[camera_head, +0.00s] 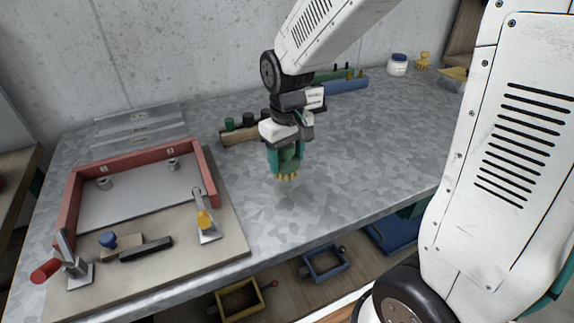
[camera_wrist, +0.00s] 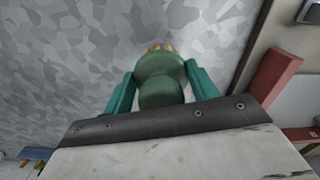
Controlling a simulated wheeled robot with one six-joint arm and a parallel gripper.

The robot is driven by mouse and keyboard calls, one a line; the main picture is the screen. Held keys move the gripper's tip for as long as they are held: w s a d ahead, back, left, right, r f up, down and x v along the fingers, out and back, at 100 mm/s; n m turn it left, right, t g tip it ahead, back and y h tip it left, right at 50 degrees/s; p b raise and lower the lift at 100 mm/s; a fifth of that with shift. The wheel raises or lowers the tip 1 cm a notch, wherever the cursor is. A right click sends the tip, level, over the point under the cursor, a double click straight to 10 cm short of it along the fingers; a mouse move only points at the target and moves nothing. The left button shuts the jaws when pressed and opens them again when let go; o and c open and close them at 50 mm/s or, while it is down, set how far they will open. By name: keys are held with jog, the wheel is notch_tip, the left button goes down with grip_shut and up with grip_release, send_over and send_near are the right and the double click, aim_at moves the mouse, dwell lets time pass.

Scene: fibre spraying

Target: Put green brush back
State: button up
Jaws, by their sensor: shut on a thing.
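My gripper (camera_head: 287,158) points down over the grey patterned table, right of the red-framed fixture. It is shut on the green brush (camera_head: 289,163), whose yellowish bristles face down above the table top. In the wrist view the rounded green brush (camera_wrist: 161,72) sits between my two teal fingers (camera_wrist: 160,88), with yellow bristle tips beyond it. A wooden rack (camera_head: 236,136) with dark and green round-topped pieces stands behind and left of my gripper, partly hidden by the wrist.
The red frame (camera_head: 69,205) with clamps sits on a board at left. A blue holder (camera_head: 347,86), white jar (camera_head: 397,65) and yellow brush (camera_head: 423,60) stand at the back. The table (camera_head: 350,150) right of my gripper is clear.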

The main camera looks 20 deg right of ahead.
aim_at(287, 166)
jog(key=shift+w+d+f, duration=0.15)
jog(key=shift+w+f, duration=0.05)
jog(key=shift+f, duration=0.7)
jog(key=shift+w+d+f, duration=0.1)
jog(key=shift+w+f, duration=0.1)
jog(key=shift+f, duration=0.7)
jog(key=shift+f, duration=0.15)
jog(key=o, duration=1)
jog(key=shift+o, duration=0.2)
notch_tip(287, 166, up, 12)
jog(key=shift+f, duration=0.25)
jog(key=shift+s+r, duration=0.2)
jog(key=shift+r, duration=0.35)
jog(key=s+d+r+m, duration=0.1)
jog(key=s+r, duration=0.1)
jog(key=s, duration=0.8)
jog(key=s+d+r+m+t, duration=0.1)
jog(key=s+d, duration=0.1)
jog(key=s, duration=0.9)
jog(key=shift+s+r+m, duration=0.15)
jog(key=shift+r+m, duration=0.15)
jog(key=shift+r, duration=0.1)
